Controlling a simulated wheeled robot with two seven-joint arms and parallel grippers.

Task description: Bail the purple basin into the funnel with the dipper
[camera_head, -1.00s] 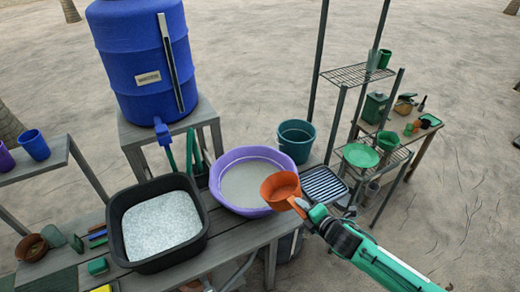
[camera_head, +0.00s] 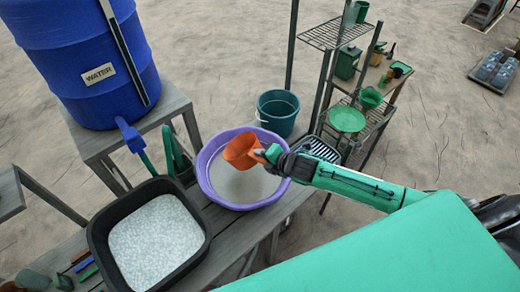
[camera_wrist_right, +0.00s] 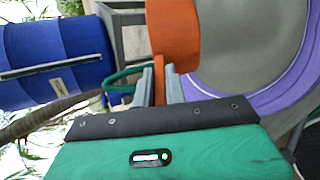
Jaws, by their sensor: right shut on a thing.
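The purple basin (camera_head: 206,185) stands on the wooden bench and holds a greyish liquid (camera_head: 242,182). The orange dipper (camera_head: 241,150) is over the far part of the basin, tilted; whether its cup touches the liquid or holds any, I cannot tell. My right gripper (camera_head: 271,156) is shut on the dipper's handle, reaching in from the right. In the right wrist view the handle (camera_wrist_right: 159,82) sits between the two fingers, with the basin (camera_wrist_right: 250,100) beyond. A round green dish (camera_head: 347,119), perhaps the funnel, sits on the wire rack at the right. My left gripper is not in view.
A black tub (camera_head: 105,235) of pale, speckled material stands left of the basin. A blue water barrel (camera_head: 75,65) is behind it on a stand. A teal bucket (camera_head: 277,112) and a striped tray (camera_head: 320,149) are close to the basin's far and right sides.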

